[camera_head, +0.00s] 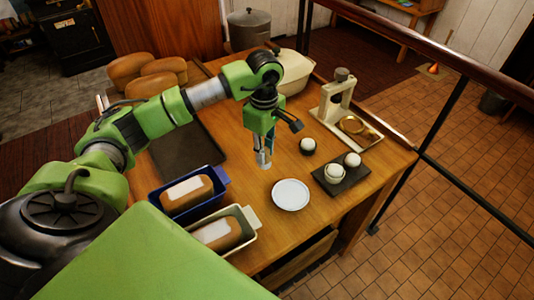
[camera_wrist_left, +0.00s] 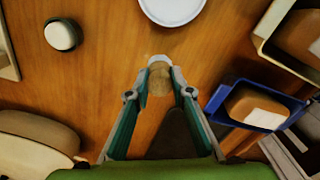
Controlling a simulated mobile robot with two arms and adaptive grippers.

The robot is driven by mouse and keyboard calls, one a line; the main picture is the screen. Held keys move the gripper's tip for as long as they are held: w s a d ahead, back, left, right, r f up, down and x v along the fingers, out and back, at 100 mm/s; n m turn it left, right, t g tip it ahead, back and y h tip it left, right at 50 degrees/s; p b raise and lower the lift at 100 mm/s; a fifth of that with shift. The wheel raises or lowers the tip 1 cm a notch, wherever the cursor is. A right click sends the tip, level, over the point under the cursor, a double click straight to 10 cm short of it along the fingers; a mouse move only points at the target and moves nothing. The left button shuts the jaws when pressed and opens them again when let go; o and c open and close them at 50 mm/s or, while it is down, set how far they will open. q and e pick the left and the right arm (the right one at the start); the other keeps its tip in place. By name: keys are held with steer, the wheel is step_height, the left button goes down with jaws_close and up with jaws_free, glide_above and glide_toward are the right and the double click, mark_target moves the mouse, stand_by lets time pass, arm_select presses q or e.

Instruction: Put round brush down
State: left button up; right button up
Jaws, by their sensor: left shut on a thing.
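My left gripper (camera_head: 263,158) hangs pointing down over the middle of the wooden table. In the left wrist view its two fingers (camera_wrist_left: 160,85) are shut on a small tan, rounded thing with a pale end, the round brush (camera_wrist_left: 160,80). The fingers and the steep angle hide most of the brush in the head view. I cannot tell whether its lower end touches the table. My right gripper is not in view.
A blue tin (camera_head: 222,178) and a cream tin (camera_head: 249,218) hold loaves. A dark board (camera_head: 355,178) bears two white round things; another (camera_head: 308,145) stands nearby. Table (camera_head: 240,160) under the gripper is bare.

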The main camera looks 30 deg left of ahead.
mark_target(267, 159)
arm_select(q)
steer(key=shift+w+a+f, duration=0.15)
steer(key=shift+w+f, duration=0.65)
steer(key=shift+f, duration=0.2)
step_height(267, 159, down, 3)
steer(key=shift+r+p, duration=0.1)
steer(key=shift+p, duration=1.1)
steer(key=shift+f, duration=0.3)
steer(key=o, duration=1)
steer(key=shift+r, duration=0.1)
